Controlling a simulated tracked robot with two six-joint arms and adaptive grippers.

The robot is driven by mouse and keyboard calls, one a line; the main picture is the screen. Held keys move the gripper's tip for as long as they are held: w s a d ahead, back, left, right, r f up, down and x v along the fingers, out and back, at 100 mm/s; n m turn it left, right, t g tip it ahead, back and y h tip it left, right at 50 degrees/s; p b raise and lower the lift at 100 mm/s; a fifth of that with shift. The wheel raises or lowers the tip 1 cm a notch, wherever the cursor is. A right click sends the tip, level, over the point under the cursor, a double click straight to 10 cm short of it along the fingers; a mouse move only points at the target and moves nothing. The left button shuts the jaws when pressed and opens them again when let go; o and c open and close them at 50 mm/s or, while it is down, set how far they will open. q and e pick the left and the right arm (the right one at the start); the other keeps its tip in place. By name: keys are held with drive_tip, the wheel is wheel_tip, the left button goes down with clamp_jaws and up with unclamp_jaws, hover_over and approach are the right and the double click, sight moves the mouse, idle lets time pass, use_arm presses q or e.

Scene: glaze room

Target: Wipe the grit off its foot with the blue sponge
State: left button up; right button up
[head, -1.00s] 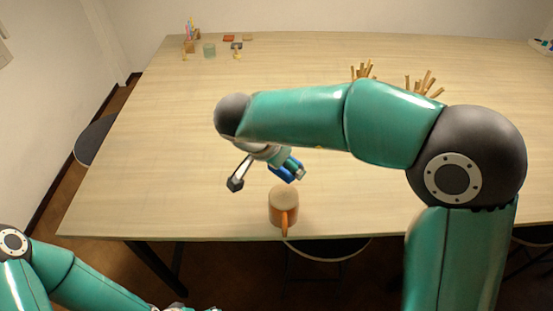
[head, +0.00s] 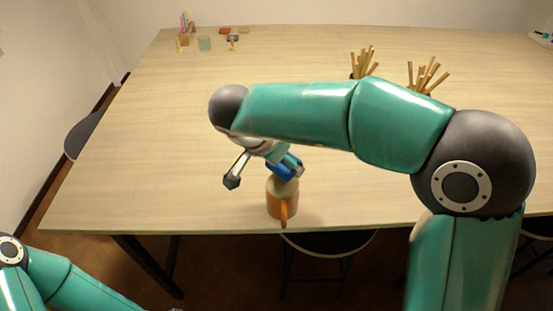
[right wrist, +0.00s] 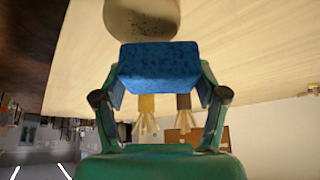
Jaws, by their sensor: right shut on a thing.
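An orange-brown mug (head: 277,207) stands upside down near the table's front edge, its handle towards me. Its pale foot (head: 286,188) faces up. In the right wrist view the foot (right wrist: 140,17) shows dark specks of grit. My right gripper (head: 286,167) is shut on the blue sponge (head: 277,173), just above the far side of the foot. In the right wrist view the sponge (right wrist: 158,70) spans between the fingers and overlaps the foot's edge. I cannot tell whether they touch. My left gripper is out of view; only its arm shows at lower left.
Two bundles of wooden sticks (head: 363,62) (head: 428,76) stand behind my right arm. Small pots and blocks (head: 204,43) lie at the table's far left. A dark stool (head: 328,243) is under the front edge. The table (head: 130,150) is clear left of the mug.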

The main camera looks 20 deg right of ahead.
sight(283, 178)
drive_tip(key=shift+f, duration=0.95)
idle(0.4)
drive_tip(key=shift+s, duration=0.1)
drive_tip(key=shift+s+a+r+p, duration=0.15)
drive_tip(key=shift+s+a+p, duration=0.05)
drive_tip(key=shift+s+p, duration=0.2)
drive_tip(key=shift+s+a+p, duration=0.2)
drive_tip(key=shift+s+p, duration=0.1)
drive_tip(key=shift+s, duration=0.35)
drive_tip(key=shift+s+a+p, duration=0.2)
drive_tip(key=shift+s+p, duration=0.1)
drive_tip(key=shift+s, duration=0.3)
drive_tip(key=shift+p, duration=0.7)
drive_tip(key=shift+w+d+p, duration=0.2)
drive_tip(key=shift+w+p, duration=0.35)
drive_tip(key=shift+p, duration=0.25)
drive_tip(key=shift+w+d+p, duration=0.3)
drive_tip(key=shift+w+p, duration=0.55)
drive_tip(key=shift+p, duration=0.2)
drive_tip(key=shift+w+d+f, duration=0.1)
drive_tip(key=shift+w+f, duration=0.1)
drive_tip(key=shift+w, duration=0.1)
